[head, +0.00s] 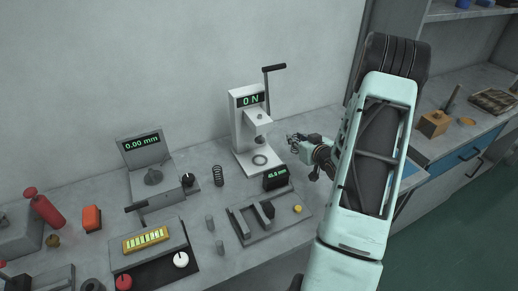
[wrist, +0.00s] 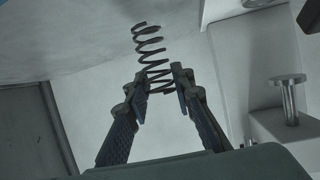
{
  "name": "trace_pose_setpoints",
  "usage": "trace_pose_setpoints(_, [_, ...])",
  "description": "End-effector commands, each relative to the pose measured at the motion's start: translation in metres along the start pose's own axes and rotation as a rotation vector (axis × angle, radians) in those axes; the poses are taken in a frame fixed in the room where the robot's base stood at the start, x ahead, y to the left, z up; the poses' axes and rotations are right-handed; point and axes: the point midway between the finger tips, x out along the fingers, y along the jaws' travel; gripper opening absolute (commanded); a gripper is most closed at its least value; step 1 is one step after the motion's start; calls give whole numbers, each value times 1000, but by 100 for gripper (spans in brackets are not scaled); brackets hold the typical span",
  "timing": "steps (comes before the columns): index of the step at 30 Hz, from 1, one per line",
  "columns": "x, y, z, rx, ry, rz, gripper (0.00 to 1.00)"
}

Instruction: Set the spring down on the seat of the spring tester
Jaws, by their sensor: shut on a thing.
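The spring tester (head: 242,123) is a white upright frame on the bench in the head view, with a green "0 N" display and a black lever. Its seat, a ring (head: 260,160) on the base, shows bare below the plunger. My gripper (head: 293,141) is right of the tester, above bench level and apart from the seat. In the wrist view my gripper (wrist: 160,88) is shut on a dark coil spring (wrist: 150,46). The fingers pinch its lower coils, and the rest sticks out beyond the fingertips. In the head view the held spring is too small to make out clearly.
Another coil spring (head: 218,175) stands on the bench left of the tester. A small display block (head: 276,177) and a grey fixture (head: 268,215) lie in front of the tester. A "0.00 mm" gauge (head: 146,150) stands further left. The wall is close behind.

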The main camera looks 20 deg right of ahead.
Motion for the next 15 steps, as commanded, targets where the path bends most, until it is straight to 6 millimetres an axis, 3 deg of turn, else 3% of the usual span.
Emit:
trace_pose_setpoints(1, [0, -18, -2, 1, -2, -7, 6])
trace_pose_setpoints(6, [1, -61, -2, 0, -2, -6, 6])
trace_pose_setpoints(9, [1, -79, -2, -1, -1, -4, 6])
trace_pose_setpoints(15, [2, -96, -2, -1, -1, -1, 6])
